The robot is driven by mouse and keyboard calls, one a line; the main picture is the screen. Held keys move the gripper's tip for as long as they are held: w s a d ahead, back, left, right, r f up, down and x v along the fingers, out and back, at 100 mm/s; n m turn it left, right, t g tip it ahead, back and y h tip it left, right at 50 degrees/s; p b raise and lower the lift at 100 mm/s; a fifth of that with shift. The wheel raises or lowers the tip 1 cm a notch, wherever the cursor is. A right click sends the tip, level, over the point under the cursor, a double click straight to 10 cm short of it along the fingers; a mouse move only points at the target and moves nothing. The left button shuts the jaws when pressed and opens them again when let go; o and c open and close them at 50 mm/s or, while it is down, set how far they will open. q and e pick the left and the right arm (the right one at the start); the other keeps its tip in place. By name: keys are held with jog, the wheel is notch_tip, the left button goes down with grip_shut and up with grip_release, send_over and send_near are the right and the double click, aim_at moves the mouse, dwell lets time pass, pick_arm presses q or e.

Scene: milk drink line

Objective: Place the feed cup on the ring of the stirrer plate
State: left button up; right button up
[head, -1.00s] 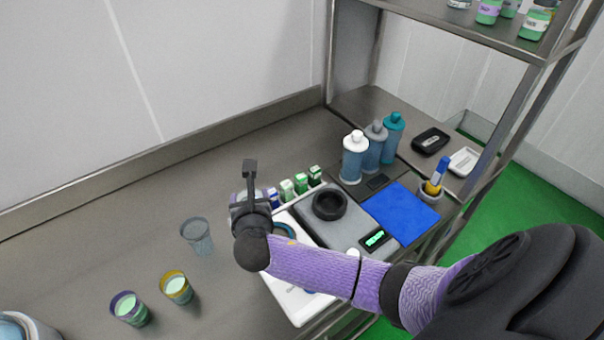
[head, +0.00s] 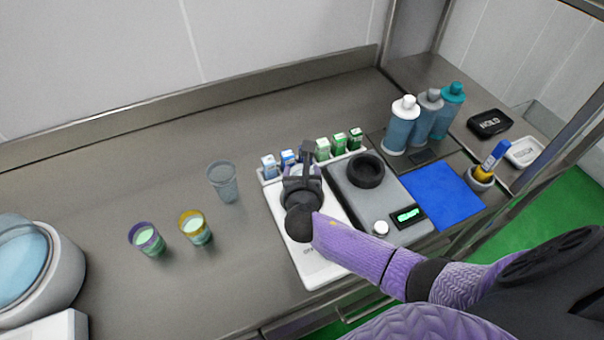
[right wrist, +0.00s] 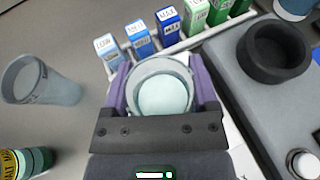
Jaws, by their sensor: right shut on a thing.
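My right gripper (head: 303,175) is shut on the feed cup, a clear cup with pale contents. The cup (right wrist: 163,92) shows upright between the purple fingers in the right wrist view; in the head view the gripper mostly hides it. The gripper is over the back part of a white plate, left of the stirrer plate. The grey stirrer plate (head: 398,232) has a raised black ring (head: 366,170), a knob and a lit green display. The ring is empty and also shows at the upper right in the right wrist view (right wrist: 276,52). My left gripper is not in view.
A rack of small cartons (head: 322,150) stands close behind the gripper. The white plate (head: 322,268) lies below it. An empty clear cup (head: 223,182) and two filled cups (head: 148,240) stand left. Bottles (head: 402,126) and a blue mat (head: 440,193) are right of the stirrer plate.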

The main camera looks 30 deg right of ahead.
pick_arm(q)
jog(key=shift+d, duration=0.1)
pick_arm(e)
jog(key=o, duration=1.1)
jog(key=shift+f, duration=0.1)
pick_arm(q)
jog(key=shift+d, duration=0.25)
pick_arm(e)
jog(key=shift+o, duration=1.1)
